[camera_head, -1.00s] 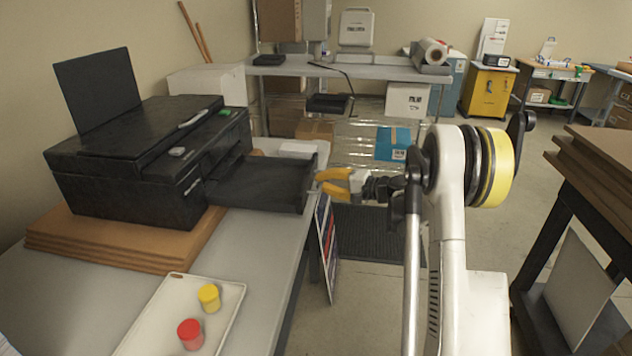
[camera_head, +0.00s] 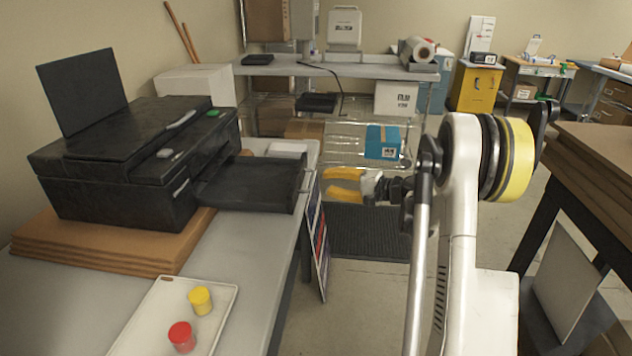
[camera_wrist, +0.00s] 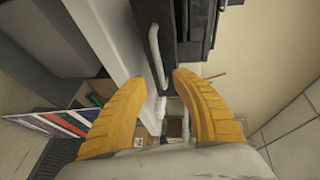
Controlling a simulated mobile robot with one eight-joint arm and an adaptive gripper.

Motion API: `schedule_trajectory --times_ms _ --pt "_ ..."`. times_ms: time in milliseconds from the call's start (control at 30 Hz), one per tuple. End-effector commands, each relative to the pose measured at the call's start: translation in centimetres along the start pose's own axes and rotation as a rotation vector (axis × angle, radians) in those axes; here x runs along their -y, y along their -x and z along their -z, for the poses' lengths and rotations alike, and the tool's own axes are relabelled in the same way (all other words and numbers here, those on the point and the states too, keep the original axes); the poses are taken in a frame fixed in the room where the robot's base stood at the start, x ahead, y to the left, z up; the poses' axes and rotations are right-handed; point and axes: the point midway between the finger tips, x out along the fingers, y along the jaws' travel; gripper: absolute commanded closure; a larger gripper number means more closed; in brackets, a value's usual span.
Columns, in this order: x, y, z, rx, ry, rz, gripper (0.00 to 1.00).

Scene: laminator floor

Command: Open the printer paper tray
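The black printer (camera_head: 140,150) stands on a stack of brown boards on the left of the table. Its paper tray (camera_head: 255,185) sticks out well to the right, towards the table's edge. In the wrist view the tray (camera_wrist: 174,42) shows a pale bar handle (camera_wrist: 156,50) on its front. My gripper (camera_head: 326,183) has yellow fingers and is a little right of the tray's outer end, apart from it. In the wrist view my gripper (camera_wrist: 160,78) is open and empty, with the handle's lower end just beyond the gap between the fingertips.
A white tray (camera_head: 150,335) with a red jar (camera_head: 181,337) and a yellow jar (camera_head: 200,301) lies at the table's front. A poster board (camera_head: 318,235) leans by the table's right side. Behind my gripper is a wire rack with a blue box (camera_head: 382,142). Brown boards (camera_head: 600,170) stand at right.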

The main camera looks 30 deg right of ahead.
Motion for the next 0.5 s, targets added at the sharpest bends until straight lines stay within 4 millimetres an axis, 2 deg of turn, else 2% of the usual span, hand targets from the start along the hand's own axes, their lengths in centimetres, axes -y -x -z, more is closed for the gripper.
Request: schedule_trajectory --times_ms 100,200,333,500 --pt "0.0 2.6 0.1 -0.003 -0.001 0.000 0.68" --pt "0.0 4.1 0.1 -0.002 -0.001 0.000 0.68" --pt "0.0 5.2 0.0 -0.001 0.000 0.000 0.68" --pt "0.0 5.6 0.0 0.000 0.000 0.000 0.68"
